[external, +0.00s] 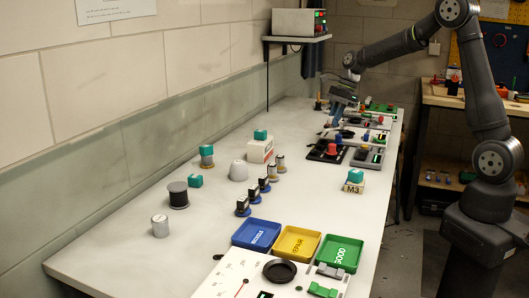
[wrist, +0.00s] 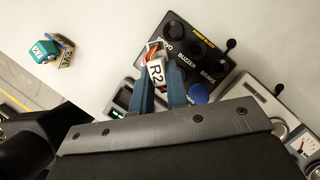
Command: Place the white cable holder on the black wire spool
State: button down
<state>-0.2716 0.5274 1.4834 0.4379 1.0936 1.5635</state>
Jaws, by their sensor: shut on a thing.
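The black wire spool (external: 178,196) stands upright on the bench, left of centre in the external view. A white rounded piece (external: 238,171) sits behind and right of it; it may be the white cable holder, but I cannot be sure. My gripper (external: 341,100) is far from both, over the back of the bench. In the wrist view my gripper (wrist: 161,95) is shut on a small white piece marked R2 (wrist: 156,72), with red and orange wires beside it. The spool is out of the wrist view.
Beneath the gripper is a black panel (wrist: 203,53) with knobs and levers. A teal block on an M3 stand (external: 354,180), several small motors, and blue (external: 256,235), yellow (external: 296,243) and green (external: 338,253) trays stand on the bench. A silver cylinder (external: 160,227) is near the spool.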

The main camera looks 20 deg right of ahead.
jog(key=shift+s+a+r+m, duration=0.1)
jog(key=shift+s+a+m, duration=0.3)
jog(key=shift+a, duration=0.2)
jog(key=a+f, duration=0.2)
jog(key=a, duration=0.1)
jog(key=a+f, duration=0.2)
jog(key=a, duration=0.2)
jog(key=a+f, duration=0.2)
jog(key=a, duration=0.2)
jog(key=shift+s+a+f, duration=0.2)
jog(key=shift+s+f, duration=0.05)
jog(key=shift+f, duration=0.1)
jog(key=shift+a+f, duration=0.1)
jog(key=shift+f, duration=2)
jog(key=shift+f, duration=0.15)
jog(key=c, duration=1.4)
grip_release()
jog(key=v, duration=1.1)
jog(key=shift+o, duration=1.4)
jog(key=shift+s+r, duration=0.2)
jog(key=shift+r, duration=0.5)
